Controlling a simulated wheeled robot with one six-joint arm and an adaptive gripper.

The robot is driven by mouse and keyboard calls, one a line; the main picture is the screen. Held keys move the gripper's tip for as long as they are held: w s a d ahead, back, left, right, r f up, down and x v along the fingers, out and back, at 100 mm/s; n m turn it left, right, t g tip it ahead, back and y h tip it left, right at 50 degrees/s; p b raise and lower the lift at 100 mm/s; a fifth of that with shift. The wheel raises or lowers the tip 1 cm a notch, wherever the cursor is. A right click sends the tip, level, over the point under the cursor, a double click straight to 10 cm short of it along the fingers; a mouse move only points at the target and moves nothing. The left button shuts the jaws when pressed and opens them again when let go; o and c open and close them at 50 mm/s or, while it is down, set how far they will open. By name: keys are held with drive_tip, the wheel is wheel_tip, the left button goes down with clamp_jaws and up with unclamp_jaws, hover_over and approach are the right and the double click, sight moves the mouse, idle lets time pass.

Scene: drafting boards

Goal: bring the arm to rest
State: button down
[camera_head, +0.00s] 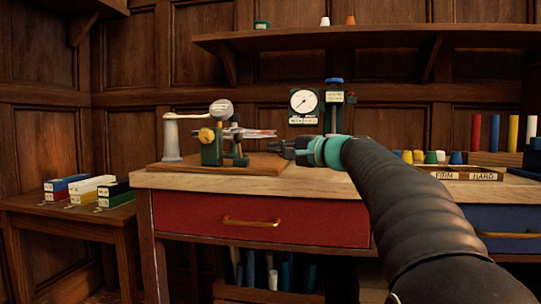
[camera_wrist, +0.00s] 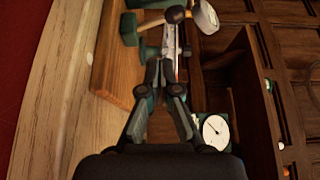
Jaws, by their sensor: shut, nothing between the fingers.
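My gripper (camera_head: 283,150) is at the end of my dark arm, above the workbench (camera_head: 330,185), pointing left toward a green clamp-like device (camera_head: 212,148). The device has a brass knob and a round pale part on top, and stands on a wooden board (camera_head: 262,166). A thin pale and reddish piece (camera_head: 258,133) extends from the device toward my gripper. In the wrist view the fingers (camera_wrist: 164,72) are together and hold nothing. The thin piece passes close to their tips there; whether they touch is unclear.
A dial gauge (camera_head: 304,103) stands behind my gripper, with a blue-topped post (camera_head: 334,105) beside it. A pale crank-shaped handle (camera_head: 172,135) stands left of the device. Coloured cones and a labelled tray (camera_head: 470,174) are at right. Small boxes (camera_head: 92,188) sit on a left side table.

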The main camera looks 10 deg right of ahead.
drive_tip(key=s+a+f+n+g+h+p, duration=0.25)
drive_tip(key=s+a+f, duration=0.2)
drive_tip(key=s, duration=0.35)
drive_tip(key=s+a+f+n+g+h+p, duration=0.1)
drive_tip(key=s+a+f+n+g+p, duration=0.2)
drive_tip(key=s+f, duration=0.4)
drive_tip(key=s+d+f+n+g+h+p, duration=0.1)
drive_tip(key=s+f+n+g+h+p, duration=0.1)
drive_tip(key=s+f, duration=0.6)
drive_tip(key=s+d+f+n+g+h+p, duration=0.1)
drive_tip(key=s+f+h, duration=0.4)
drive_tip(key=s, duration=1)
wheel_tip(320, 180, down, 3)
drive_tip(key=shift+s+d+f+n+g+p, duration=0.1)
drive_tip(key=shift+s+d+n+g+p, duration=0.4)
drive_tip(key=shift+n+p, duration=0.65)
drive_tip(key=shift+w+d, duration=0.1)
drive_tip(key=shift+w, duration=0.05)
